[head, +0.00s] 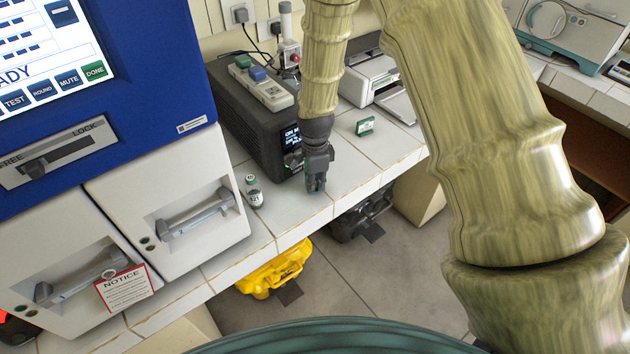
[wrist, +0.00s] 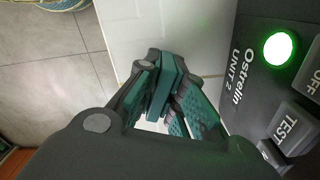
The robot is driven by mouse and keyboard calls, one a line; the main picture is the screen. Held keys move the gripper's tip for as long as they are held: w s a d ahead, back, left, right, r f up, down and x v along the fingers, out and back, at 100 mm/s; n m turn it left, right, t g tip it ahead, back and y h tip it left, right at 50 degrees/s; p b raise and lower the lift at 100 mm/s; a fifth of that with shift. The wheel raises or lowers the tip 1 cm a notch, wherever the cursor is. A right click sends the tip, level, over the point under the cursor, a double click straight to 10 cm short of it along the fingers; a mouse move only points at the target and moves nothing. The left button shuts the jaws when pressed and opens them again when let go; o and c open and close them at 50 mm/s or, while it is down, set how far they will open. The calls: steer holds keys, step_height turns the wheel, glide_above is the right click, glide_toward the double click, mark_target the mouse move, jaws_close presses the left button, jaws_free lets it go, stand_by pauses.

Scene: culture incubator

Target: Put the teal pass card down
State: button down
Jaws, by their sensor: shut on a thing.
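My gripper (head: 316,186) points down over the white tiled counter (head: 345,180), just in front of the dark grey unit. In the wrist view, my gripper (wrist: 166,95) is shut on the teal pass card (wrist: 165,82), a thin slab seen nearly edge-on between the teal-padded fingers. In the head view the card is mostly hidden by the fingers. I cannot tell whether its lower edge touches the counter.
The dark grey unit (head: 264,128) stands close beside my gripper, with a green-lit button (wrist: 279,48) in the wrist view. A small vial (head: 253,191) stands left of my gripper. A green labelled item (head: 365,126) lies behind right. The counter's front edge is near.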

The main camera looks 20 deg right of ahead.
steer(key=shift+f, duration=0.35)
steer(key=shift+f, duration=0.2)
steer(key=c, duration=1.5)
jaws_free()
steer(key=shift+r, duration=0.1)
steer(key=shift+r+b, duration=1.8)
steer(key=shift+r, duration=4.3)
steer(key=shift+s+f, duration=0.1)
